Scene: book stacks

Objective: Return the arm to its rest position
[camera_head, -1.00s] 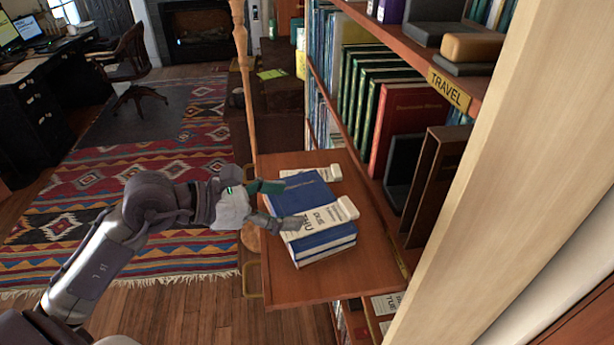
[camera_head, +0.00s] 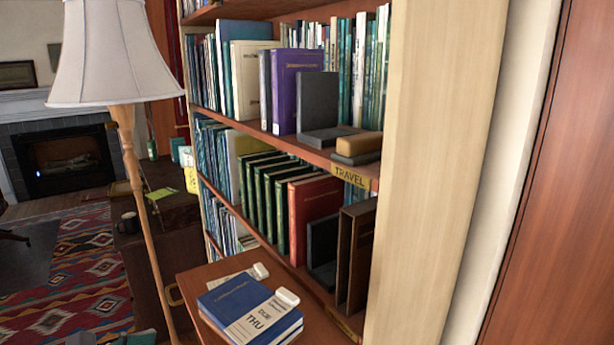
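My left gripper (camera_head: 112,339) shows only as a sliver of grey and teal at the bottom edge, left of the pull-out shelf (camera_head: 193,274). It is apart from the blue books (camera_head: 236,297); the cut-off view hides whether its fingers are open. The blue books lie stacked flat on the shelf, with a white paper band marked THU (camera_head: 258,320) around them. Another white band lies behind them. My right gripper is not in view.
A tall bookcase (camera_head: 430,150) fills the middle, with a TRAVEL label (camera_head: 350,177), a red book (camera_head: 312,215) and several green books. A floor lamp (camera_head: 115,55) stands close to the shelf's left side. A patterned rug (camera_head: 85,265) covers the floor at left.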

